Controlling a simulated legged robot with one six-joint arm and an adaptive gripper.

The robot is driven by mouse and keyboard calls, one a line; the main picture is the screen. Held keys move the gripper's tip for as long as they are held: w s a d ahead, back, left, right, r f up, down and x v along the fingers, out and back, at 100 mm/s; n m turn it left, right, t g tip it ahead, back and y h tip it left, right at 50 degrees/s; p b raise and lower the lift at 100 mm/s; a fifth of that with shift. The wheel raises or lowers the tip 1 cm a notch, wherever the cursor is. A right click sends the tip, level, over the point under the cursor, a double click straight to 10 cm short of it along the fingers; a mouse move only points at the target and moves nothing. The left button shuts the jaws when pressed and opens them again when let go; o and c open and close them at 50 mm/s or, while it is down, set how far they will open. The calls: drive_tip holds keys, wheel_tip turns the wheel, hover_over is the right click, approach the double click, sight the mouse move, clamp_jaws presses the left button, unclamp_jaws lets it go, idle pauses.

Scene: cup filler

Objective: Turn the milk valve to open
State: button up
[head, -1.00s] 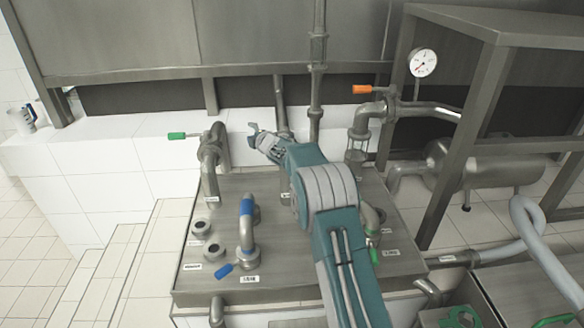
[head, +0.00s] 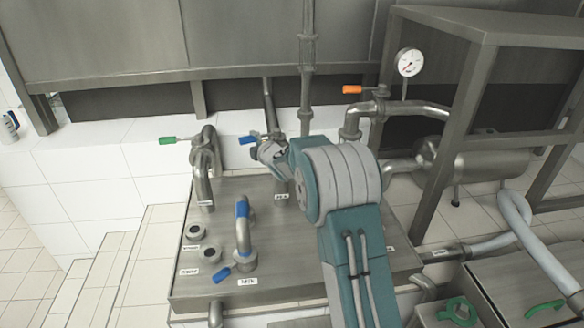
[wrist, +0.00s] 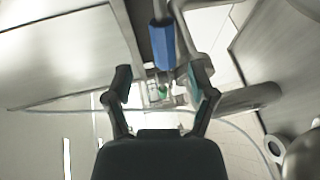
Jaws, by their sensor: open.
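A blue valve handle (head: 247,140) sticks out to the left from a pipe behind the steel block, in the head view. It also shows in the wrist view (wrist: 162,45), at the top middle, just beyond my fingertips and roughly in line with the gap between them. My gripper (head: 262,152) is beside this valve, slightly below and right of the handle. Its two fingers (wrist: 162,78) are spread and hold nothing. My gripper and arm hide part of this valve and its pipe. The small labels are too blurred to read surely.
A green handle (head: 168,141) is on the pipe to the left, and an orange handle (head: 353,90) is right, below a gauge (head: 409,63). White tiled steps are left.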

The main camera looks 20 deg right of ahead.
drive_tip(key=s+d+r+m+g+h, duration=0.1)
drive_tip(key=s+r+m+h, duration=0.1)
drive_tip(key=s+r+m, duration=0.4)
drive_tip(key=s+d+r+m+g+h, duration=0.1)
drive_tip(key=s+d+r+m+h, duration=0.15)
drive_tip(key=s, duration=0.55)
drive_tip(key=s+r+m+g, duration=0.1)
drive_tip(key=s+m, duration=0.1)
drive_tip(key=s, duration=0.6)
drive_tip(key=s+a+r+m+g, duration=0.1)
drive_tip(key=s+m+g, duration=0.1)
drive_tip(key=s, duration=0.6)
drive_tip(key=shift+r+m, duration=0.15)
drive_tip(key=shift+m, duration=0.4)
drive_tip(key=shift+a, duration=0.1)
